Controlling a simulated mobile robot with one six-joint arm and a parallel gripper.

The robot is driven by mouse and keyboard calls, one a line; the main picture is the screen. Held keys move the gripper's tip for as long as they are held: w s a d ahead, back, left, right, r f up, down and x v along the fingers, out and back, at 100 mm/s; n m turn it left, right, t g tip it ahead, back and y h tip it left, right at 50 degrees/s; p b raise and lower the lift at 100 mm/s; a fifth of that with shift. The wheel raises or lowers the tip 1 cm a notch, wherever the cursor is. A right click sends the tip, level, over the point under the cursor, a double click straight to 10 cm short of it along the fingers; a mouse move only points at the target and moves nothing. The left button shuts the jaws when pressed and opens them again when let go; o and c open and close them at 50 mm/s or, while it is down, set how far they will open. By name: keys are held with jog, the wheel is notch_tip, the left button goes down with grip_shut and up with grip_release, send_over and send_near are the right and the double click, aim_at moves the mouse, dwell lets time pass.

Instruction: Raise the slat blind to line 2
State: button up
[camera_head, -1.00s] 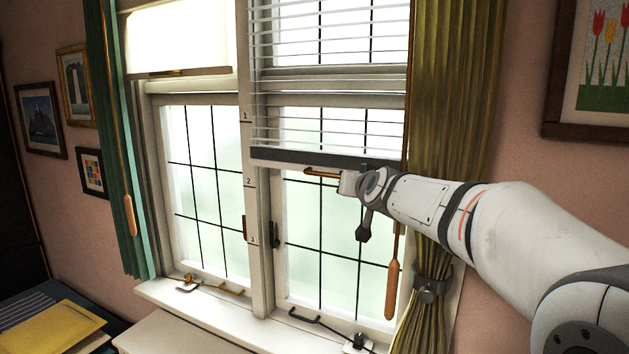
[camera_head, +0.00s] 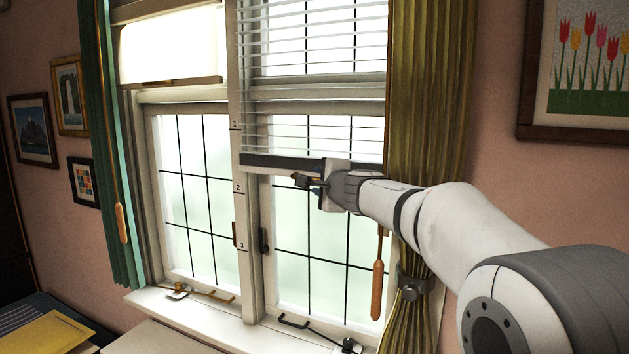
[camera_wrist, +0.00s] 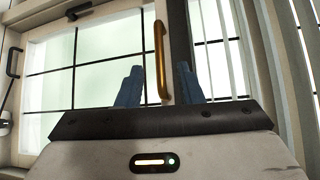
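The slat blind (camera_head: 300,130) hangs over the right window, its pale slats spread. Its dark bottom rail (camera_head: 262,161) sits between line 1 (camera_head: 235,125) and line 2 (camera_head: 238,187) on the central post. Line 3 (camera_head: 241,244) is lower. A brass handle (camera_head: 302,177) is just under the rail, partly hidden by my gripper (camera_head: 308,183). In the wrist view, the brass handle (camera_wrist: 160,62) shows between the blue fingers of my gripper (camera_wrist: 160,84). The fingers are apart, with gaps beside the handle. The dark rail (camera_wrist: 179,35) is close to the right finger.
A cord with a wooden pull (camera_head: 377,290) hangs below my arm. A tied olive curtain (camera_head: 425,130) stands at the right. The left window has a raised pale shade (camera_head: 170,45) and a green curtain (camera_head: 98,130). Window latches are along the sill (camera_head: 190,308).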

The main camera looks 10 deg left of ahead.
jog(key=p+x, duration=0.2)
jog(key=x, duration=0.4)
jog(key=shift+w+f, duration=0.15)
jog(key=shift+w, duration=0.2)
grip_shut()
jog(key=shift+f, duration=0.1)
